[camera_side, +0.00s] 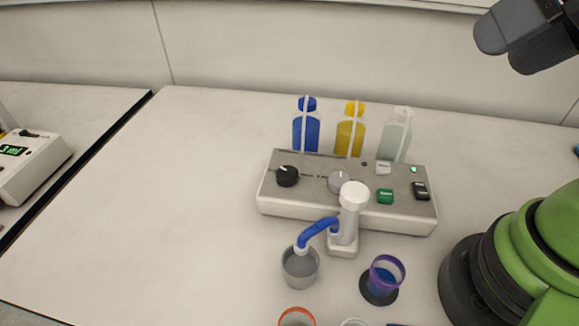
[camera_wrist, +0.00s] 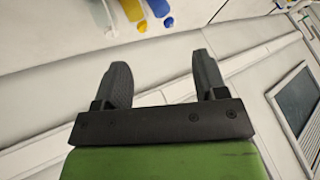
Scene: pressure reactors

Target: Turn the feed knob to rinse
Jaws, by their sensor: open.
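A light control box (camera_side: 300,204) with a grey top panel stands on the bench in the side view. It carries a black knob (camera_side: 287,176) at its left and a grey knob (camera_side: 339,182) near its middle. The panel print is too small to read, so I cannot tell which is the feed knob or where rinse is marked. My gripper (camera_side: 512,42) is high at the top right of the side view, partly cut off, well away from both knobs. The wrist view shows my gripper (camera_wrist: 160,70) open and empty, with no knob in sight.
Blue (camera_side: 306,132), yellow (camera_side: 349,137) and pale (camera_side: 396,138) bottles stand behind the box. A white spout column (camera_side: 348,218) with a blue tube (camera_side: 318,230) stands in front, above a grey cup (camera_side: 300,268). A purple-rimmed cup (camera_side: 384,279) is nearby.

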